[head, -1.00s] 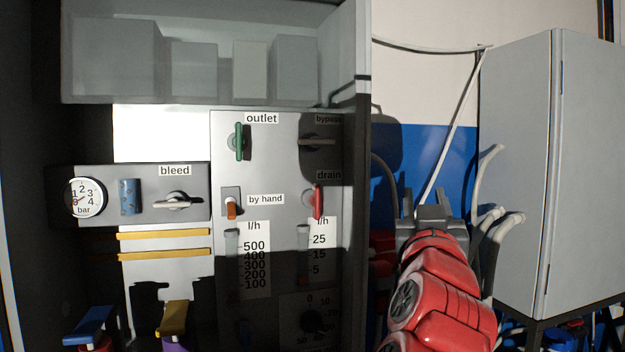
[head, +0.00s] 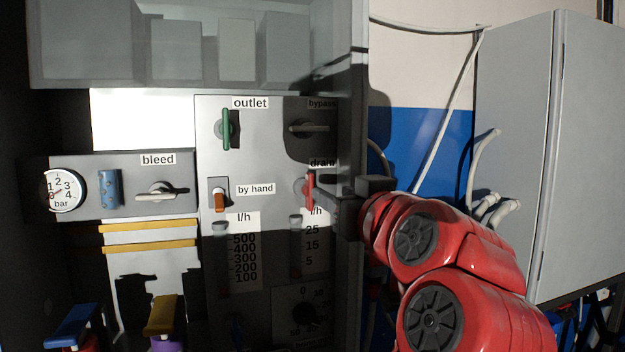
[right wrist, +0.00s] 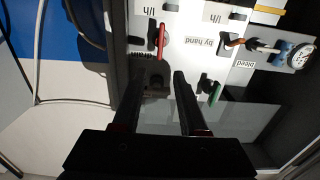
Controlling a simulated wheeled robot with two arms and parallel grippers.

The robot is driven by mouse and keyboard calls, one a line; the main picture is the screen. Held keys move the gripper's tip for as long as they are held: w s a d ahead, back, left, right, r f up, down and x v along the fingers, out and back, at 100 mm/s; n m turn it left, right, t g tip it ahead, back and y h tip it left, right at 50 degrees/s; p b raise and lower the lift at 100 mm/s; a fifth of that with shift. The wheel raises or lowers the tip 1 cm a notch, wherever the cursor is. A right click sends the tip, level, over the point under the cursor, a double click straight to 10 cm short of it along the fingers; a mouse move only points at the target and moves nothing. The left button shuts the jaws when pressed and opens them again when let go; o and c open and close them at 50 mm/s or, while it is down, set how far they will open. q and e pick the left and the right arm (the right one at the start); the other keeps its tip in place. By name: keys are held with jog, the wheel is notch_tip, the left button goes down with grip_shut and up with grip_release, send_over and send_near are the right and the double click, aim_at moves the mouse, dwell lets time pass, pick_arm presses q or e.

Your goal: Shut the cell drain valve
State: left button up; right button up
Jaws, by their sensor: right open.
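The drain valve has a red lever handle (head: 310,190) that stands vertical on the grey panel under the "drain" label. It also shows in the right wrist view (right wrist: 161,40), where the picture is turned over. My right gripper (head: 333,192) is open, just right of the red handle in the head view. In the right wrist view its two fingers (right wrist: 158,76) are apart with nothing between them, and the handle shows beyond their tips. No contact can be made out. My left gripper is not in view.
The green outlet handle (head: 226,129), bypass lever (head: 309,128), orange by-hand lever (head: 219,202) and bleed lever (head: 160,194) share the panel area. A clear box shelf (head: 180,85) overhangs above. A grey cabinet (head: 515,150) stands at right.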

aim_at(312, 181)
jog(key=p+x, duration=0.5)
jog(key=x, duration=0.5)
jog(key=shift+w, duration=0.2)
jog(key=shift+w+a, duration=0.2)
jog(key=shift+w, duration=0.15)
jog(key=shift+c, duration=0.3)
grip_shut()
